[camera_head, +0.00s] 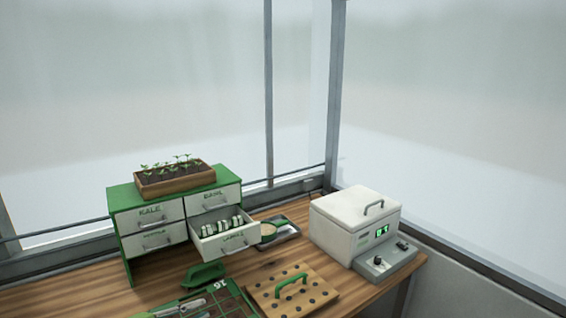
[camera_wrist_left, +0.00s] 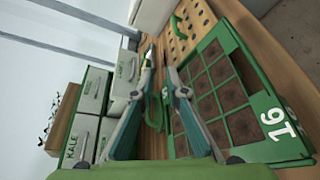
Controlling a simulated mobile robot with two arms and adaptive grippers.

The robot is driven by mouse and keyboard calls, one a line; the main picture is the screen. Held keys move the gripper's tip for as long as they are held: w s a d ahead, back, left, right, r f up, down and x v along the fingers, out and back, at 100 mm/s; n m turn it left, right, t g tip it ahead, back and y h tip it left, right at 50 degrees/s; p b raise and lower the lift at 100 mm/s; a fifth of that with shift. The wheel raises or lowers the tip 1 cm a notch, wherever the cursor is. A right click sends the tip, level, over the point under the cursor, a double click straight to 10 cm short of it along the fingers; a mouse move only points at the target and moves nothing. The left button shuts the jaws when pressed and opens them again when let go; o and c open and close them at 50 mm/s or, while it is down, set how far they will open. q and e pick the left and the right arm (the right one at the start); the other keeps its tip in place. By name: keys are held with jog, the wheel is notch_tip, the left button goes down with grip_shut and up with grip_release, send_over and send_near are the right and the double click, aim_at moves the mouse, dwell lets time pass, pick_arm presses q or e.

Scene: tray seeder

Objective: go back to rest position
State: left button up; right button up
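My left gripper (camera_head: 180,308) shows at the bottom edge of the head view, low over the front of the bench. Its two fingers fill the middle of the left wrist view (camera_wrist_left: 159,62), with a gap between the tips and nothing held. A green tool (camera_head: 204,273) lies on the bench beyond the fingertips; it also shows between the fingers in the left wrist view (camera_wrist_left: 154,110). A green tray marked 16 (camera_head: 243,298) lies to the right of the gripper, its soil-filled cells clear in the left wrist view (camera_wrist_left: 283,152). My right gripper is in neither view.
A green cabinet (camera_head: 126,240) has its lower right drawer (camera_head: 226,243) pulled out, with packets inside. A wooden seedling box (camera_head: 175,182) stands on top.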

pick_arm(q)
jog(key=s+d+f+m+g+y, duration=0.1)
jog(key=s+d+f+m+g, duration=0.25)
jog(key=s+f+m, duration=0.35)
jog(key=s+d+f+m+g+y, duration=0.15)
jog(key=s+d+f+m, duration=0.3)
jog(key=s, duration=0.45)
jog(key=s+a+f+m+g+y, duration=0.1)
jog(key=s+a+m+g+y, duration=0.2)
jog(key=s, duration=0.5)
jog(key=s+a+f+m+g+y, duration=0.15)
jog(key=s+a+m+y, duration=0.3)
jog(key=s, duration=0.45)
notch_tip(320, 180, down, 29)
jog(key=s+h+b, duration=0.1)
jog(key=b, duration=0.1)
jog(key=s+a+f+g+b, duration=0.1)
jog(key=s+a+f+b, duration=0.1)
jog(key=s+f, duration=1.5)
jog(key=shift+s+a+f+g, duration=0.25)
jog(key=shift+a+f+g, duration=0.1)
jog(key=shift+a+f, duration=0.2)
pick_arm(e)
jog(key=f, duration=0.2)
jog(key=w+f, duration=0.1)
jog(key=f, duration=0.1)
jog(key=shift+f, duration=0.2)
